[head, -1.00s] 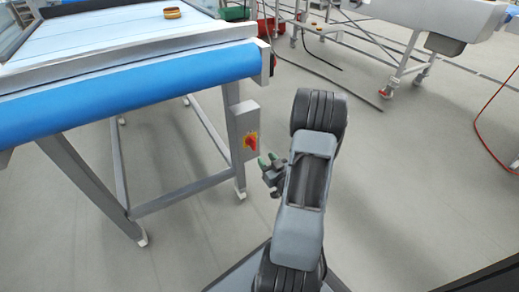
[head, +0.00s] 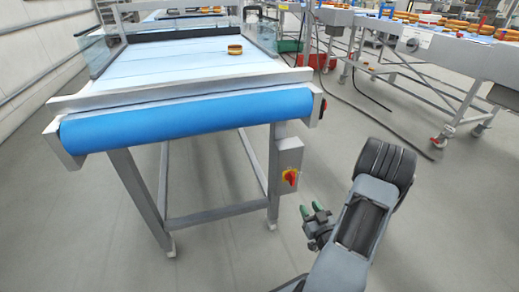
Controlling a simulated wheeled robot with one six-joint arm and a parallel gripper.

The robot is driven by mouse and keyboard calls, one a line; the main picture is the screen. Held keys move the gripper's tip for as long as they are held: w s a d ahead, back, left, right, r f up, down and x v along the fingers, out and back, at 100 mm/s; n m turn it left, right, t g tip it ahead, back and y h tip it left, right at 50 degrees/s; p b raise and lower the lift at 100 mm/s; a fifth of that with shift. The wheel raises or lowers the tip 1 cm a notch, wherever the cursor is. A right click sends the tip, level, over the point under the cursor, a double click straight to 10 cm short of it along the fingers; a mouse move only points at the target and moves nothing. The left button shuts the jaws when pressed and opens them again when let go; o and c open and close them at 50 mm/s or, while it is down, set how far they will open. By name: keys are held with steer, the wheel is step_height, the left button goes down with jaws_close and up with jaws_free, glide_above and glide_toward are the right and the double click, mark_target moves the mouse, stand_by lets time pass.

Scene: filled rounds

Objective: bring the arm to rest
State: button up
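My arm is folded at the lower right of the head view. My gripper (head: 309,212) hangs beside the arm's upper link, its green-tipped fingers pointing up and left. The two fingertips show slightly apart, with nothing seen between them. The gripper is in front of and below the conveyor's control box, apart from it.
A conveyor table (head: 190,119) with a blue front roller stands ahead on the left; a filled round (head: 235,49) lies on its belt. Another conveyor (head: 450,50) bears several rounds. Cables cross the floor; the centre floor is clear.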

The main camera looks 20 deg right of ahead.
steer(key=w+a+r+n+g+p, duration=0.1)
steer(key=w+a+r+g+p, duration=0.15)
steer(key=r+p, duration=0.55)
steer(key=w+a+r+g+p, duration=0.1)
steer(key=w+r+g+p, duration=0.3)
steer(key=r, duration=0.6)
steer(key=w+a+r+n+g+p, duration=0.1)
steer(key=a+r+g+p, duration=0.1)
steer(key=r+p, duration=0.65)
steer(key=s+a+r+g+y+p, duration=0.1)
steer(key=s+a+r+g+p, duration=0.1)
steer(key=s+a+r+p, duration=0.2)
steer(key=s+a+r+g+y+p, duration=0.1)
steer(key=s+a+r+p, duration=0.3)
steer(key=a+r, duration=0.3)
steer(key=s+a+r+g+p, duration=0.2)
steer(key=s+a+r+p, duration=0.2)
steer(key=r, duration=0.8)
steer(key=shift+a+r+g+y+p, duration=0.25)
steer(key=shift+a+g+y+p, duration=0.15)
steer(key=shift+a, duration=0.3)
steer(key=shift+o, duration=0.2)
steer(key=shift+s, duration=0.1)
